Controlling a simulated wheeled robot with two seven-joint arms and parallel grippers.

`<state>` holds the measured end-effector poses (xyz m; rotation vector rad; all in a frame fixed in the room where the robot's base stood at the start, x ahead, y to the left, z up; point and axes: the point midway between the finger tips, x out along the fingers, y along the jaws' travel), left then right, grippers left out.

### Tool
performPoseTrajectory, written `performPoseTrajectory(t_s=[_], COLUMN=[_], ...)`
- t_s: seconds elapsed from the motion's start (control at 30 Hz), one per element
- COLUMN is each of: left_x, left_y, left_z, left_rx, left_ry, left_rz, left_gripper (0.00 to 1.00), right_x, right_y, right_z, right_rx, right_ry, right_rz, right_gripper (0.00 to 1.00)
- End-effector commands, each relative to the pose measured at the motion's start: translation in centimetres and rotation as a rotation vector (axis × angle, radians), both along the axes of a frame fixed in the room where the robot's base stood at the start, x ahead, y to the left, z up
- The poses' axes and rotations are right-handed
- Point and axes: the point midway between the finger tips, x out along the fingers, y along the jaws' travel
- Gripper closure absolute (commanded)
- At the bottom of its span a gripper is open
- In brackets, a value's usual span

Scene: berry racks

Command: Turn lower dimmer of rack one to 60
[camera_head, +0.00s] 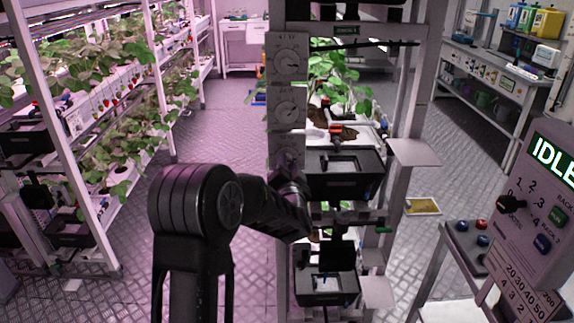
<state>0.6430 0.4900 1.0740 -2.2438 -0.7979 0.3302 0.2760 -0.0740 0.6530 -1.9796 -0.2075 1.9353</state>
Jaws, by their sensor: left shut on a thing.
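A rack (278,220) stands in the middle of the head view. Its front post carries a column of pale dial panels: an upper dial (287,58), a middle dial (288,110) and a lower dial panel (285,143). My dark left arm reaches up from the bottom. My left gripper (287,163) is at the lower dial, shut on its knob. The gripper hides the knob and most of the scale, so its setting cannot be read. My right gripper is not in view.
A console (545,205) showing "IDLE" stands at the right. Planted racks (58,130) line the left.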

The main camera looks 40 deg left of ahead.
Motion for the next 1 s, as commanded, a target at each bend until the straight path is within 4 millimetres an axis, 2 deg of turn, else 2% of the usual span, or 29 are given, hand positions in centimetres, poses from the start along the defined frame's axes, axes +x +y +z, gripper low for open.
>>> performPoseTrajectory(t_s=[0.27, 0.47, 1.0], left_x=[0.0, 0.0, 0.1], left_y=[0.0, 0.0, -0.1], left_z=[-0.1, -0.3, -0.5], left_rx=[-0.028, -0.095, -0.458], left_ry=[-0.021, -0.072, -0.349], left_rz=[0.000, 0.001, -0.001], left_gripper=[1.00, 1.00, 1.00], right_x=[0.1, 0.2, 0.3], right_y=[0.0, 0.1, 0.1], right_z=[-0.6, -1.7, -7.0], right_rx=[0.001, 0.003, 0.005], right_ry=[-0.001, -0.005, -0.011], right_rz=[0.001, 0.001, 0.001], right_gripper=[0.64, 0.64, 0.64])
